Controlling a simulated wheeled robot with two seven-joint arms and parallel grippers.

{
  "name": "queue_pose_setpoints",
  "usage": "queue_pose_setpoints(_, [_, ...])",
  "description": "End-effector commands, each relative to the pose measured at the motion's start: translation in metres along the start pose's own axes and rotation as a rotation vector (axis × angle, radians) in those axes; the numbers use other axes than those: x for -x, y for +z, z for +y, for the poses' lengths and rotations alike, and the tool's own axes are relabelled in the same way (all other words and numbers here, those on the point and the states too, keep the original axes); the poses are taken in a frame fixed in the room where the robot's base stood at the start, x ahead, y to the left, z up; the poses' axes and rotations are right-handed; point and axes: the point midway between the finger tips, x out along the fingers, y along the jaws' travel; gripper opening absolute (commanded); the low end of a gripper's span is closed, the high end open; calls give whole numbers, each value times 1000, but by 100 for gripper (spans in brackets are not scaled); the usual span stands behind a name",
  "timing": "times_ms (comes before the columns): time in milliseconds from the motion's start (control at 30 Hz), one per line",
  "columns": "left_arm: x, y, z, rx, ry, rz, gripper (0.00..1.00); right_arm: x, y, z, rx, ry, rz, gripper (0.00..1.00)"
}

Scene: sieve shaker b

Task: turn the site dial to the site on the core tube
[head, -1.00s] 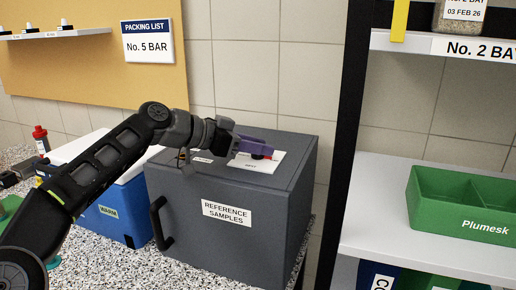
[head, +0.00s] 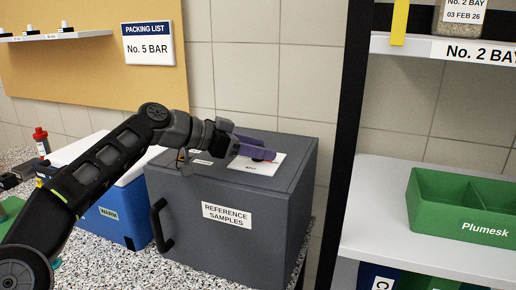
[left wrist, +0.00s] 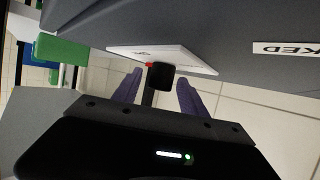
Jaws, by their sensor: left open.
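The site dial has a black knob (left wrist: 160,76) with a small red mark, on a white plate (head: 262,165) on top of the grey box marked REFERENCE SAMPLES. My left gripper (head: 256,151) is at the dial from the left, with its purple fingers over the plate. In the left wrist view the open fingers (left wrist: 158,92) are either side of the knob, with gaps visible. The dial's lettering is too small to read. A clear tube of grainy material (head: 460,22), perhaps the core tube, is cut off at the top right; its label reads "No. 2 BAY, 03 FEB 26".
The grey box (head: 225,240) has a black front handle. A blue and white box (head: 125,220) stands left of it. A shelf unit with a dark post (head: 345,150) is to the right, holding a green Plumesk bin (head: 440,212). A "PACKING LIST No. 5 BAR" sign (head: 149,45) hangs behind.

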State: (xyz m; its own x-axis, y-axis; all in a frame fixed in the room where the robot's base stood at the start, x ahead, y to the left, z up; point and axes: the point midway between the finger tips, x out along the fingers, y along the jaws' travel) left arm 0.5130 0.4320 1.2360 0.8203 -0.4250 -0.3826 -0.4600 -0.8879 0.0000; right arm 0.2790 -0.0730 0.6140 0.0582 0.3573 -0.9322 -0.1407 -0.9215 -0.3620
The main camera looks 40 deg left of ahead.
Motion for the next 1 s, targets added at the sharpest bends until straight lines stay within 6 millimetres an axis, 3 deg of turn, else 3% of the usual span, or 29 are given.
queue_pose_setpoints(267, [11,1,-1,1,-1,1,50,-3,0,1,0,0,0,50])
queue_pose_setpoints(700, [74,1,0,1,-1,1,50,-11,0,4,0,0,1,50])
queue_pose_setpoints(1000, [78,0,0,0,0,0,50,-10,0,4,0,0,1,50])
